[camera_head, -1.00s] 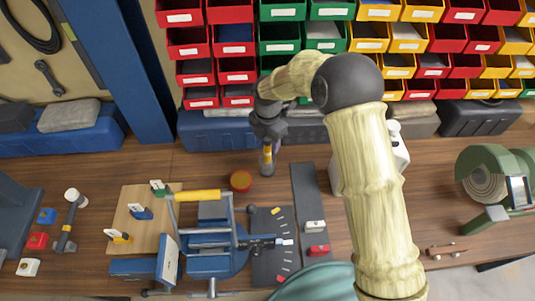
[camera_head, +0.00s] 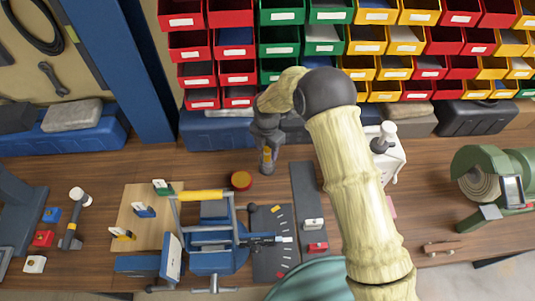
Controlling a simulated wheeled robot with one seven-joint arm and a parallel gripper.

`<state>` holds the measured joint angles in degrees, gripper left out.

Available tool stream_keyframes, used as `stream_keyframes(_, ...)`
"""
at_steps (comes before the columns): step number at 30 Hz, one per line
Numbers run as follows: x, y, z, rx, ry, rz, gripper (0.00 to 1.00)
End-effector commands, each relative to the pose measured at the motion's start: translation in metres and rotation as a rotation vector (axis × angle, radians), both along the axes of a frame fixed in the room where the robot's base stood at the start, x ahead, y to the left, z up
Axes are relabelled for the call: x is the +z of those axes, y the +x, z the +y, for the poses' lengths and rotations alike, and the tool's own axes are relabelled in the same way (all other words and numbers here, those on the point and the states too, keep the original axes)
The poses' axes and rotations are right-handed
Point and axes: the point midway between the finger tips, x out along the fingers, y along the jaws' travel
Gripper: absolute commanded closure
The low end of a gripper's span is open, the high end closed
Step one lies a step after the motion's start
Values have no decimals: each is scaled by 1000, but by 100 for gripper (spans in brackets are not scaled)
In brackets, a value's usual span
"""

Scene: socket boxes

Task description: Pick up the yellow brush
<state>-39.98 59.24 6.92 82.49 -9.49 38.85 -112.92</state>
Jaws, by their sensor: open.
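My gripper (camera_head: 266,164) points down over the bench, just right of a round red tin. It is open. A small upright yellow-and-grey thing (camera_head: 267,157) shows at its fingers; I cannot tell whether this is the yellow brush or whether the fingers touch it. A small yellow-and-dark piece (camera_head: 122,233) lies at the lower left of a wooden board, well apart from my gripper. Its kind is too small to tell.
The red tin (camera_head: 241,180) stands close by. A blue vise (camera_head: 215,245) and a yellow-handled tool (camera_head: 200,195) are to the left. A white device (camera_head: 388,155) stands to the right. Coloured bins (camera_head: 283,30) line the back.

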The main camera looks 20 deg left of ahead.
Motion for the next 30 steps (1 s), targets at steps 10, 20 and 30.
stream_keyframes(10,0,0,0,0,0,0,53)
stream_keyframes(20,0,0,0,0,0,0,100)
stream_keyframes(30,6,1,0,-1,3,-2,100)
